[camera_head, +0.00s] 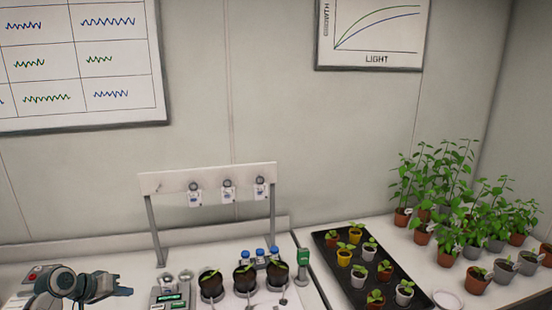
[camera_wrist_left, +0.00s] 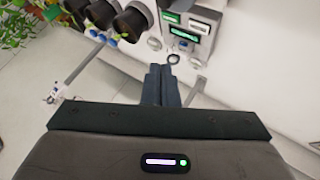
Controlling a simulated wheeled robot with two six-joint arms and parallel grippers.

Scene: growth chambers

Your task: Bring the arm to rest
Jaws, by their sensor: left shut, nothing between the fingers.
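My left arm comes in at the lower left of the head view, and its gripper (camera_head: 124,291) points right, above the white bench (camera_head: 95,263). In the left wrist view the two dark fingers of the left gripper (camera_wrist_left: 161,68) lie side by side, shut with nothing between them. A grey instrument with green displays (camera_head: 170,296) is just right of the gripper in the head view. It also shows beyond the fingertips in the left wrist view (camera_wrist_left: 190,33). My right gripper is in neither view.
A dark seedling tray (camera_head: 408,277) and several potted plants (camera_head: 446,257) fill the right bench.

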